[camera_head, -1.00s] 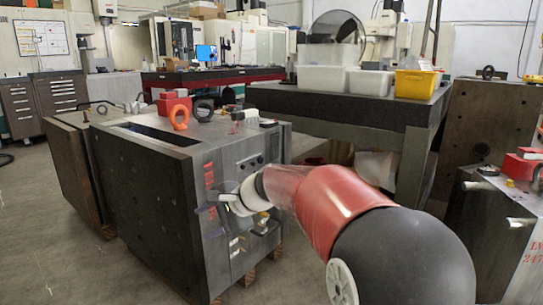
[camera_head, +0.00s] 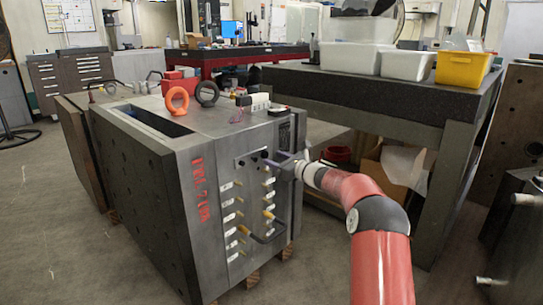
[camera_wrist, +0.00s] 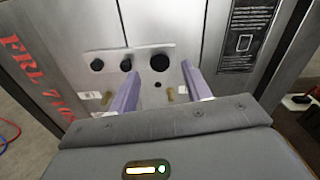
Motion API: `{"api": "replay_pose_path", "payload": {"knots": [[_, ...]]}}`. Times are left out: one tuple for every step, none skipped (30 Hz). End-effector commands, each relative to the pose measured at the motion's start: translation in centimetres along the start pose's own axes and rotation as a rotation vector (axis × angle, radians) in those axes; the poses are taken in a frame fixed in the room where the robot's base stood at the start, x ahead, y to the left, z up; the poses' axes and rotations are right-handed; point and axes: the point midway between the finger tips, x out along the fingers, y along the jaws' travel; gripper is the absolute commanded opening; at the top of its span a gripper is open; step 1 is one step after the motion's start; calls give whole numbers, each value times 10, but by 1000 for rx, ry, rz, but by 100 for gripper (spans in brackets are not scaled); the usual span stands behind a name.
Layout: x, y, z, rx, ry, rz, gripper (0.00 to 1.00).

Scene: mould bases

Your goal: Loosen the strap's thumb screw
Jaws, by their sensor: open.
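The strap (camera_wrist: 112,55) is a light metal plate across the seam on the mould base's (camera_head: 180,215) front face. It also shows in the head view (camera_head: 247,161). Two small black round knobs (camera_wrist: 97,65) (camera_wrist: 126,64) and a larger dark round one (camera_wrist: 159,62) sit along it. I cannot tell for sure which is the thumb screw. My gripper (camera_wrist: 160,69) is open, with its two purple fingers pointing at the face. In the wrist view the larger dark round lies between the fingertips, with nothing visibly gripped. In the head view my gripper (camera_head: 275,160) is at the strap's right end.
Brass fittings (camera_head: 268,214) and a dark hose loop (camera_head: 268,236) are on the face below the strap. Orange (camera_head: 177,100) and black (camera_head: 207,93) lifting eyes stand on top. A bench (camera_head: 385,100) with bins is at right. Floor in front is clear.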

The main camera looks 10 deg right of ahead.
Motion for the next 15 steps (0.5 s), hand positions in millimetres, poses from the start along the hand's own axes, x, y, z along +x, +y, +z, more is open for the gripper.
{"api": "replay_pose_path", "payload": {"knots": [[9,1,1,-1,0,2,49],[13,1,1,-2,0,1,49],[18,0,1,-2,0,1,49],[21,0,1,-2,0,1,49],[24,0,1,-1,0,2,49],[27,0,1,-2,0,1,49],[28,0,1,-2,0,1,49],[30,0,1,-2,0,0,49],[32,0,1,-2,0,0,49],[32,0,1,-2,1,0,49],[33,1,0,-2,1,0,49],[33,1,0,-2,1,0,49],[33,1,0,-2,1,0,49],[33,1,0,-2,1,0,49],[33,1,0,-2,1,0,49]]}}
